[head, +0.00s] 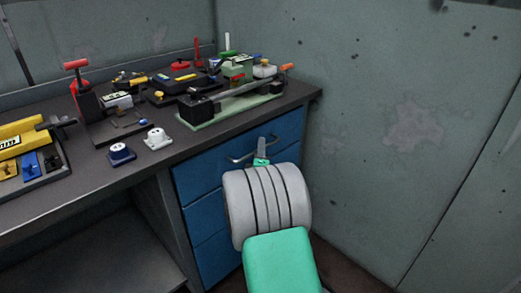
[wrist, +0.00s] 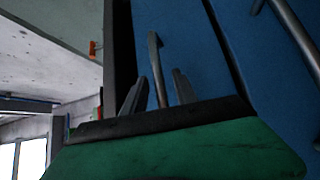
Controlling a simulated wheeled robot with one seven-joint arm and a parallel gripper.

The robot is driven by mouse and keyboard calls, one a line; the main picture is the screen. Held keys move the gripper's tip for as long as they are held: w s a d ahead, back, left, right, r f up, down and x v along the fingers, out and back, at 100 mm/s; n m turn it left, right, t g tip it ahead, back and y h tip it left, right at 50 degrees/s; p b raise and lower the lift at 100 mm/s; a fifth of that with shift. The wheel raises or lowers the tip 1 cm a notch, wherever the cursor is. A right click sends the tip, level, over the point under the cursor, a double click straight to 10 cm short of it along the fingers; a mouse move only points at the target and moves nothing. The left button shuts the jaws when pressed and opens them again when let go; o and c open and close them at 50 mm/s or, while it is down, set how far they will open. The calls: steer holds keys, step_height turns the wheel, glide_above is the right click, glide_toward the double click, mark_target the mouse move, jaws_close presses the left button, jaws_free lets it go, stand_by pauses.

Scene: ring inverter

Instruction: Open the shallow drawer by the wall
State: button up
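The shallow drawer (head: 200,176) is the top blue drawer under the workbench, beside the wall. Its front looks closed, flush with the cabinet. Its bar handle (head: 238,158) runs across the front, and my gripper (head: 262,152) is at the handle's right part. In the wrist view, the drawer front (wrist: 185,40) fills the middle, and the handle (wrist: 155,60) stands between the two fingers of my gripper (wrist: 160,76). The fingers are apart, with a gap visible on each side of the handle. My arm hides part of the lower drawers.
Lower blue drawers (head: 208,232) sit below; one lower handle (wrist: 292,35) shows in the wrist view. The workbench top (head: 70,192) holds several tools and fixtures. A grey-green wall (head: 400,140) stands close on the right. Open space lies under the bench at left.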

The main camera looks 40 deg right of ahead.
jaws_close()
stand_by(1.3)
